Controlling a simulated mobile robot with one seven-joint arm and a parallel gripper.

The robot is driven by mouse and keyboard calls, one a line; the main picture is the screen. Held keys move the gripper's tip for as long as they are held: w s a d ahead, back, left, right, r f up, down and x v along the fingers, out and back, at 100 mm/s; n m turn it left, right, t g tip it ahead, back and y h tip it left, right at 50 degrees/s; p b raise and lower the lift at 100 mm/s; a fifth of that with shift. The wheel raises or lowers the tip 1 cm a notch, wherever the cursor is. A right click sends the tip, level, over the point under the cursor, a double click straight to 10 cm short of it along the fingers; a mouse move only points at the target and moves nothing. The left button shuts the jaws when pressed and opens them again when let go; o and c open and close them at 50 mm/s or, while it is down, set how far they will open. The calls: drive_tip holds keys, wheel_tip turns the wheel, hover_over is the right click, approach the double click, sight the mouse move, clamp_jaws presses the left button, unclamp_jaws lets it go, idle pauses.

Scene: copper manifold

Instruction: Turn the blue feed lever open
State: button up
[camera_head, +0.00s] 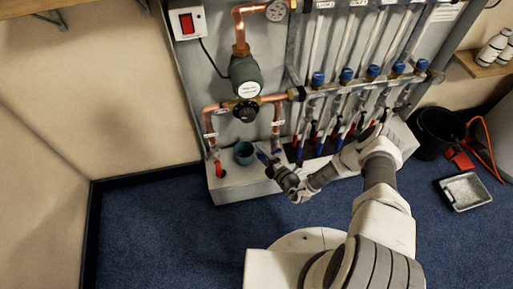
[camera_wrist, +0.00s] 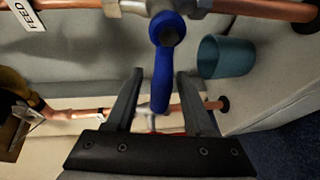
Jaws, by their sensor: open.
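The blue feed lever (camera_wrist: 161,75) shows in the wrist view on a valve in a copper pipe, beside a tag reading FEED (camera_wrist: 25,14). Its handle lies across the pipe's line and hangs toward the bottom of the picture. My gripper (camera_wrist: 160,74) is open, with one finger on each side of the handle. A gap shows on both sides, so the fingers look apart from it. In the head view my gripper (camera_head: 265,157) is small, low at the right-hand copper pipe (camera_head: 277,128), and the lever is hard to make out there.
A teal cup (camera_wrist: 224,56) stands close to the lever; it also shows on the ledge in the head view (camera_head: 244,152). A second copper pipe with a red lever (camera_head: 219,169) is to the left. More valves stand to the right. A black bucket (camera_head: 437,131) is on the floor.

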drive_tip(key=shift+w+a, duration=0.25)
drive_tip(key=shift+w, duration=0.1)
clamp_jaws()
idle(1.3)
